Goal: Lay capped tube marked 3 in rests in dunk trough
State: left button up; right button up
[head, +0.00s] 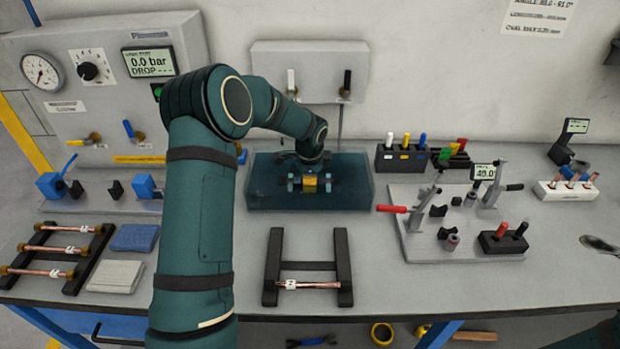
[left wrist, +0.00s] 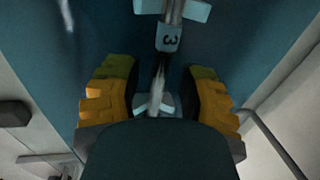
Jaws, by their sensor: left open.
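The dunk trough (head: 352,193) is a dark blue, see-through tank at the middle back of the bench. My left gripper (head: 310,184) reaches down into it from above. In the left wrist view its two yellow fingers (left wrist: 155,90) stand apart, one on each side of the tube. My right gripper is not in view.
A black rack (head: 345,262) in front of the trough holds another tagged copper tube (head: 308,285). A rack at left (head: 80,280) holds several more tubes, beside blue and grey pads. A clamp fixture plate (head: 415,245) stands at right. Bench between the black rack and fixture is clear.

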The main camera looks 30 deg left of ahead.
pick_arm(q)
notch_tip(320, 180, up, 12)
jog(key=s+d, duration=0.1)
jog(key=s, duration=0.1)
jog(key=shift+d+f, duration=0.1)
dwell(0.6)
